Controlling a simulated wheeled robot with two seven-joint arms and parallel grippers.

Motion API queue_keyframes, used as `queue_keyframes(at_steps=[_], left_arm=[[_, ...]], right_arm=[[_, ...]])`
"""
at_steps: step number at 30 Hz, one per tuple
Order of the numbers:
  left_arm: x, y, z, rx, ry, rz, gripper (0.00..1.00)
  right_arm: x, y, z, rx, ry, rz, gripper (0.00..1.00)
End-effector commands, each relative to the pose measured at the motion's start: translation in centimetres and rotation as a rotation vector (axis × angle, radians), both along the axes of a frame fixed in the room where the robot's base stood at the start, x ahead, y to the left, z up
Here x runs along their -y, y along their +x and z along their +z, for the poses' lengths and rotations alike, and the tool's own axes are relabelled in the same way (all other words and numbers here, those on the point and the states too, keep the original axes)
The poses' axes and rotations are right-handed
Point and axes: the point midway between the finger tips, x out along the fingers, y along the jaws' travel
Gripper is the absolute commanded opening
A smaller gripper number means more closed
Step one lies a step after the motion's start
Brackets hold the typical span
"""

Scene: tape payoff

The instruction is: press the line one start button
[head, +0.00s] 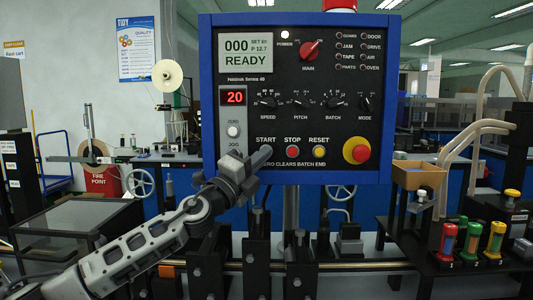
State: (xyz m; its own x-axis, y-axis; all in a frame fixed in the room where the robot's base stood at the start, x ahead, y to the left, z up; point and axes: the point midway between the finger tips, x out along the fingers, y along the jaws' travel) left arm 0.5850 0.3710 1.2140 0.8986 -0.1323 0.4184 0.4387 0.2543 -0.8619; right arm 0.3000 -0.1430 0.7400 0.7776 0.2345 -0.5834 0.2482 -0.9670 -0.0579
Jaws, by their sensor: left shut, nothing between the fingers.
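The control panel (300,95) is black with a blue frame and fills the middle of the head view. Its START label (265,139) is at the lower left of the panel, left of the red STOP button (292,152) and the yellow RESET button (319,152). My left gripper (262,156) is shut and empty, with its tips right below the START label. The tips cover the start button's place, so the button is hidden. I cannot tell whether the tips touch it. My right gripper is not in view.
A large red emergency knob (357,151) sits right of RESET. A white button (233,131) is above the gripper on the left, near the JOG label. The display (247,51) reads READY. Dark machine blocks and a rail stand below the panel. Coloured bottles (470,240) stand at the right.

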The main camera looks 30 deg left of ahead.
Motion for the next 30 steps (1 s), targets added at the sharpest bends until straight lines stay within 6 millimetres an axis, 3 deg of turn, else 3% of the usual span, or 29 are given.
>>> queue_keyframes(at_steps=[14,30], left_arm=[[-0.34,0.54,0.03,0.0,0.0,0.0,0.0],[0.1,-0.24,0.01,0.0,0.001,0.0,0.0]], right_arm=[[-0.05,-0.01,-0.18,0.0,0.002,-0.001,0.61],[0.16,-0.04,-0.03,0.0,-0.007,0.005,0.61]])
